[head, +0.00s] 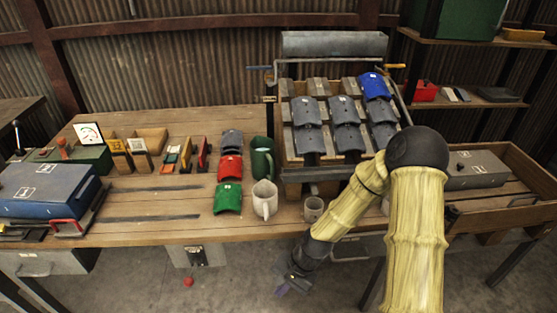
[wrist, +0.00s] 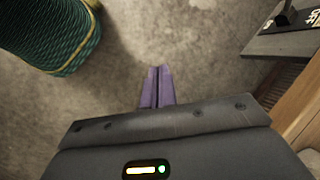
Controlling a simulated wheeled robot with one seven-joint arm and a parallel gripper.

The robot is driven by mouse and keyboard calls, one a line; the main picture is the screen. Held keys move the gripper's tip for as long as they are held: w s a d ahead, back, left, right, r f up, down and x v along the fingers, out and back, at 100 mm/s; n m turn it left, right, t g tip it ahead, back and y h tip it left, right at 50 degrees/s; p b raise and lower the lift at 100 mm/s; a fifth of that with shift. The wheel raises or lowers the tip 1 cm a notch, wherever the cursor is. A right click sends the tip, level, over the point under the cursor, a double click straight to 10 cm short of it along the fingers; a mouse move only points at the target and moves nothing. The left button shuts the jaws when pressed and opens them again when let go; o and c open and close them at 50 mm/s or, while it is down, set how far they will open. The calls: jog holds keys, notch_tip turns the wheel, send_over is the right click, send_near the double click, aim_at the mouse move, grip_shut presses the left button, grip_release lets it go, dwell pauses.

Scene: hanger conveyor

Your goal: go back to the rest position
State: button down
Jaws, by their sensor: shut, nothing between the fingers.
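My gripper (head: 281,291) hangs in front of the bench, below its front edge and over the bare floor, at the end of my yellow-sleeved arm. In the wrist view its two purple fingers (wrist: 157,87) are side by side and shut, with nothing between them. The gripper is apart from the bench and everything on it.
The wooden bench (head: 150,237) carries a tilted rack (head: 300,175) of grey and blue curved pieces, a pale mug (head: 265,200), a small cup (head: 313,209) and a blue case (head: 42,188). In the wrist view a green ribbed object (wrist: 55,35) stands at upper left. Open floor (wrist: 190,50) lies below the fingers.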

jog(key=s+d+r+n+t+h, duration=0.2)
jog(key=d+r+n, duration=0.1)
jog(key=d+r, duration=0.55)
jog(key=s+d+r+n+t+h, duration=0.25)
jog(key=d+r, duration=0.35)
jog(key=r, duration=0.5)
notch_tip(320, 180, up, 16)
jog(key=p, duration=1.6)
jog(key=shift+w+g, duration=0.15)
jog(key=shift+g, duration=0.2)
jog(key=shift+n, duration=0.25)
jog(key=shift+a, duration=0.1)
